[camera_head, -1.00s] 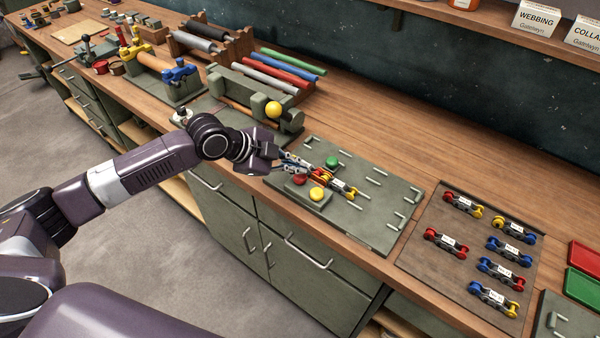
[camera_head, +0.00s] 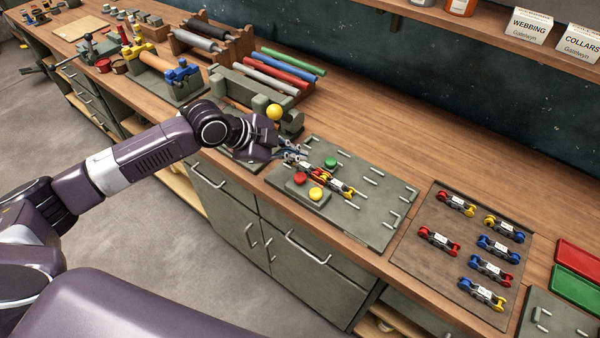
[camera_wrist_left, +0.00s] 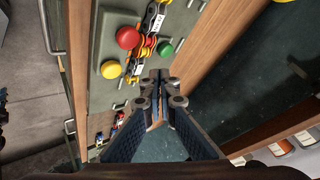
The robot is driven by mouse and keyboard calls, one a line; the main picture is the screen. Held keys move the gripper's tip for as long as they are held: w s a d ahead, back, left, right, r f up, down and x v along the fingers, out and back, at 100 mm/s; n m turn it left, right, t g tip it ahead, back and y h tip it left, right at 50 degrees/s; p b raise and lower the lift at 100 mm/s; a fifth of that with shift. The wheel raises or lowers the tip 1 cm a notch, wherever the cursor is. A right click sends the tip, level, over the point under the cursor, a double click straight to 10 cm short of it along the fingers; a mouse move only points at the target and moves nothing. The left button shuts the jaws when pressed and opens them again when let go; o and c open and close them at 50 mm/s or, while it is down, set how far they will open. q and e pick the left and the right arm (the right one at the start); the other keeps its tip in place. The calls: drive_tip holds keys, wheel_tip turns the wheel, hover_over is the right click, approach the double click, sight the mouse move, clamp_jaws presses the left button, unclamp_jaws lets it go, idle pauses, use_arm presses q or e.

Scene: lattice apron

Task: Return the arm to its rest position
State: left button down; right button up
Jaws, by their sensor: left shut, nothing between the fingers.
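My left arm reaches in from the left in the head view. The plate carries a red button (camera_head: 300,179), a yellow button (camera_head: 316,193) and a green button (camera_head: 331,162). My right gripper does not show.
A brown board (camera_head: 437,266) with several labelled link pieces lies to the right. A grey-green roller stand with a yellow ball (camera_head: 274,112) stands just behind the gripper. Coloured rolls (camera_head: 283,75) lie behind it. A shelf (camera_head: 440,17) runs above the bench.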

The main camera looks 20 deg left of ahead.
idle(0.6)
use_arm(q)
drive_tip(key=s+d+f+n+g, duration=0.1)
drive_tip(key=s+d+f+n, duration=0.3)
drive_tip(key=s, duration=0.4)
drive_tip(key=s+d+f+n, duration=0.1)
drive_tip(key=s+d+f, duration=0.4)
drive_tip(key=s, duration=0.2)
drive_tip(key=s+a+f+n+g+y, duration=0.1)
drive_tip(key=s+a+f+n+y, duration=0.15)
drive_tip(key=s+a+n, duration=0.45)
drive_tip(key=s+a+f+n+g+y, duration=0.15)
drive_tip(key=s+a+n+y, duration=0.3)
drive_tip(key=s, duration=0.45)
wheel_tip(320, 180, down, 31)
drive_tip(key=s+b, duration=0.2)
drive_tip(key=b, duration=0.3)
drive_tip(key=s+a+f+m+g+b, duration=0.1)
drive_tip(key=s+a+f+g+b, duration=0.1)
drive_tip(key=s+f, duration=1.5)
wheel_tip(320, 180, down, 3)
drive_tip(key=shift+a+r+h+b, duration=0.2)
drive_tip(key=shift+a+h+b, duration=0.1)
drive_tip(key=shift+a+b, duration=0.45)
